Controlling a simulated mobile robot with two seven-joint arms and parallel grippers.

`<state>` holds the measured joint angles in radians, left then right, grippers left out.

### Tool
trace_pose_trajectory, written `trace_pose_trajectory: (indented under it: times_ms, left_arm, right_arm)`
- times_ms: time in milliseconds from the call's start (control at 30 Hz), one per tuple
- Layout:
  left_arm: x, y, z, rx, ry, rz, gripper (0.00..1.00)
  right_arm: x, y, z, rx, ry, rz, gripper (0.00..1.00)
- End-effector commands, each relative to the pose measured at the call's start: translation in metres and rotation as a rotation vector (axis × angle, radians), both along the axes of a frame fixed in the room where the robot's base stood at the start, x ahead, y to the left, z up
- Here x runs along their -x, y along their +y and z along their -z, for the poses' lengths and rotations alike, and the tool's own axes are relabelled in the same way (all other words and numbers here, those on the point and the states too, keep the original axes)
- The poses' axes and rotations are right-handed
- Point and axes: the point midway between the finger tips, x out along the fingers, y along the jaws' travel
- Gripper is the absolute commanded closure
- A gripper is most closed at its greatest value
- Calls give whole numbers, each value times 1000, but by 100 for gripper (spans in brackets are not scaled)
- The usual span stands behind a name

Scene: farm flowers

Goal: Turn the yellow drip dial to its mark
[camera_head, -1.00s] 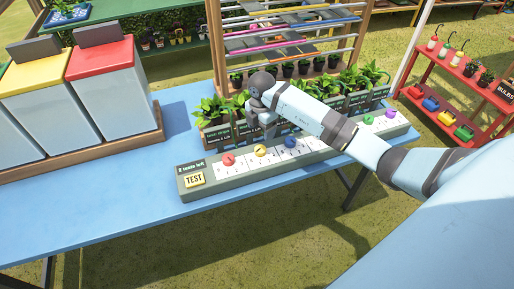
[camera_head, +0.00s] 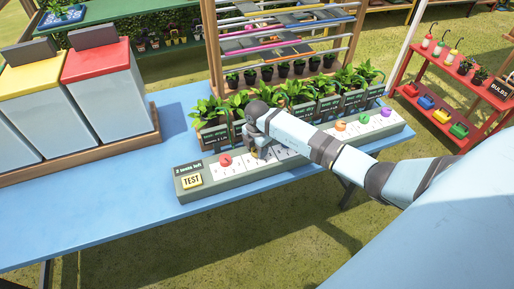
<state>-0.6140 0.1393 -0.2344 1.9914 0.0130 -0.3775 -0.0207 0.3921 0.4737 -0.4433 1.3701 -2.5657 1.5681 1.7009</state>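A grey control panel (camera_head: 212,185) lies along the front of the blue table, with white numbered plates and a row of coloured dials. The red dial (camera_head: 225,160) shows at its left. The orange dial (camera_head: 340,126), green dial (camera_head: 362,118) and purple dial (camera_head: 386,112) show to the right. The yellow and blue dials are hidden behind my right gripper and arm. My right gripper (camera_head: 258,152) points down at the place of the yellow dial. Its fingers are too small and covered to tell whether they are open or touch the dial. My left gripper is not in view.
A yellow TEST button (camera_head: 192,181) is at the panel's left end. Potted plants in boxes (camera_head: 215,136) stand close behind the panel. Bins with yellow and red lids (camera_head: 95,60) stand at the left. The blue table (camera_head: 95,215) is bare at front left.

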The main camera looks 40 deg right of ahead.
Motion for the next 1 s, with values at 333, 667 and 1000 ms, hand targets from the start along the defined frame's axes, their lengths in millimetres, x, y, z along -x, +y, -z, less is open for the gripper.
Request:
trace_pose_trajectory:
  times_ms: [333,667,1000]
  left_arm:
    - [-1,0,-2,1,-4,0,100]
    - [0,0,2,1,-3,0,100]
    - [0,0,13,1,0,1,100]
  right_arm:
    - [0,0,0,0,0,-10,80]
    - [-1,-1,0,2,0,-154,80]
    - [-1,-2,0,3,0,-461,80]
